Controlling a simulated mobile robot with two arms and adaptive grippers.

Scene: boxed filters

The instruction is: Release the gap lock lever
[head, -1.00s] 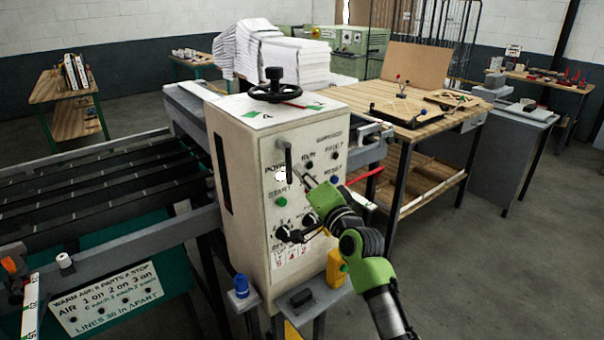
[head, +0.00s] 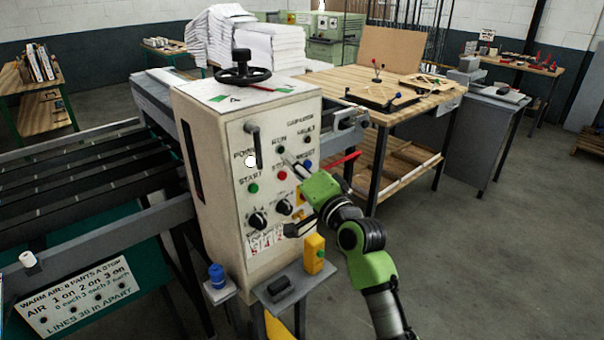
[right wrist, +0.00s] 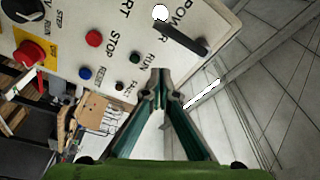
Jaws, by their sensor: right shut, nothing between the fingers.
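The control panel (head: 231,160) is the pale front of a machine cabinet. A dark lever handle (head: 256,148) hangs near vertical at its upper left, beside the POWER label; it also shows in the right wrist view (right wrist: 180,38). No gap lock label is readable, so I cannot tell whether this is the gap lock lever. My right gripper (head: 285,156) is shut and empty, to the right of the handle and apart from it, near the RUN label. In the right wrist view its fingertips (right wrist: 158,78) meet below the handle. My left gripper is not in view.
Red and green buttons and black knobs (head: 258,220) sit lower on the panel. A black handwheel (head: 243,70) tops the cabinet. A red bar (head: 343,159) juts out on the right. A yellow block (head: 314,254) stands below.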

